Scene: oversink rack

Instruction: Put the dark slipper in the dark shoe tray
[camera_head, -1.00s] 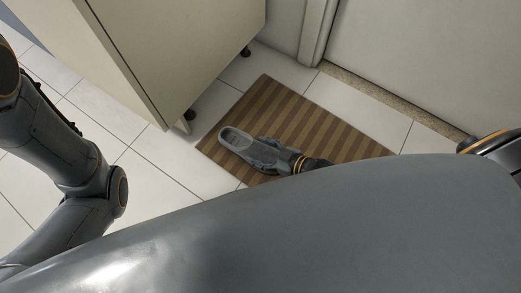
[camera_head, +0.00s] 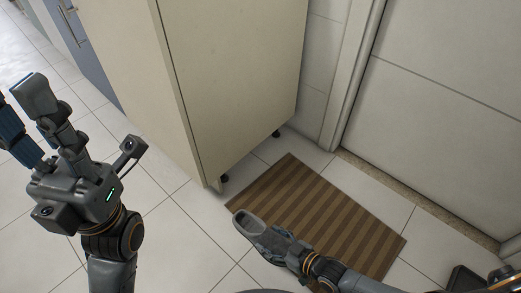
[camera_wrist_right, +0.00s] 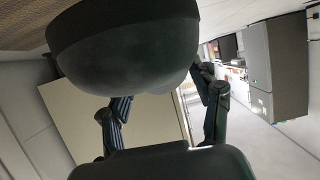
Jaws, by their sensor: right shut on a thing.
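The dark grey slipper (camera_head: 250,224) is in my right gripper (camera_head: 277,240), over the near left edge of the striped mat. The gripper is shut on it, and its toe end is partly hidden by the fingers. In the right wrist view the slipper (camera_wrist_right: 125,50) fills the top, with a finger on each side below it. My left gripper (camera_head: 24,112) is at the left, empty, with its fingers apart. I cannot make out the dark shoe tray for sure; a dark shape (camera_head: 467,281) shows at the bottom right, cut off and beside my arm.
A brown striped mat (camera_head: 345,215) lies on the white tiled floor (camera_head: 190,250). A beige cabinet (camera_head: 235,80) on short feet stands behind it. A pale door (camera_head: 450,110) is at the right, with a threshold strip along the floor. Bare floor lies left of the mat.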

